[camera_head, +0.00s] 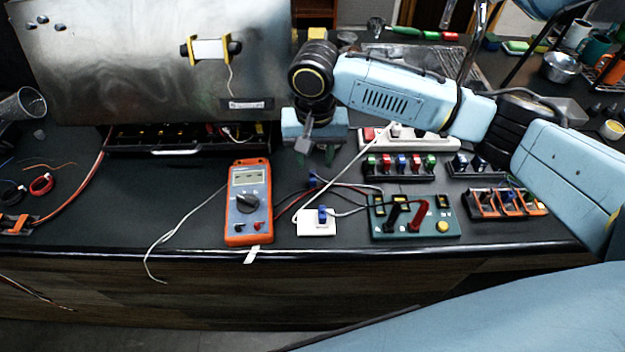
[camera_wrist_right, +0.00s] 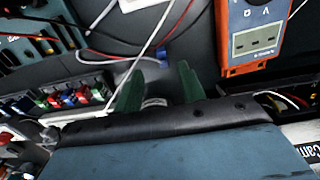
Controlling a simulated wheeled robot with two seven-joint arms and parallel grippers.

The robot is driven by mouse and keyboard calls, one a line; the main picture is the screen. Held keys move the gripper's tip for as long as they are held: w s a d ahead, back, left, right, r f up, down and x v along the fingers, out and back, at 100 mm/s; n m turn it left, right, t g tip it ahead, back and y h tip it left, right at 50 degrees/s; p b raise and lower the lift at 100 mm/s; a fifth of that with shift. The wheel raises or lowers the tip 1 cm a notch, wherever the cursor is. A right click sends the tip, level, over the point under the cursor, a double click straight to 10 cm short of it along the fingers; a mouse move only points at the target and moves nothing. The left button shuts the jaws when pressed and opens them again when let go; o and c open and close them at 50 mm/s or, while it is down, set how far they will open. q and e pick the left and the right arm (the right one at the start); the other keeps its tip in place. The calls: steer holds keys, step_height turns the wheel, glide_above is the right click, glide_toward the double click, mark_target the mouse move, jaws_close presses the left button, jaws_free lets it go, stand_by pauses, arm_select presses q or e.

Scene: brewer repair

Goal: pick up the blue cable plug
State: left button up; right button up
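A small blue cable plug (camera_head: 312,180) is on the dark bench at the end of a thin cable, between the multimeter and the green board. A blue piece that looks like it also shows in the right wrist view (camera_wrist_right: 162,54), beyond the fingertips. A second blue plug (camera_head: 322,215) stands on a white plate (camera_head: 316,229) nearer the front edge. My right gripper (camera_head: 315,154) points down over the bench, behind the cable plug in the head view. Its green fingers are apart and empty in the right wrist view (camera_wrist_right: 157,85). My left gripper is out of view.
An orange multimeter (camera_head: 249,200) lies left of the plug. The green board (camera_head: 412,215) and a rack of coloured plugs (camera_head: 400,166) are to the right. A large metal panel (camera_head: 150,65) stands behind. Loose cables cross the bench; bare bench lies left of the multimeter.

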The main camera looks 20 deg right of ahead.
mark_target(313, 175)
step_height(313, 175, down, 5)
steer(key=shift+w+a+f, duration=0.15)
jaws_close()
stand_by(0.4)
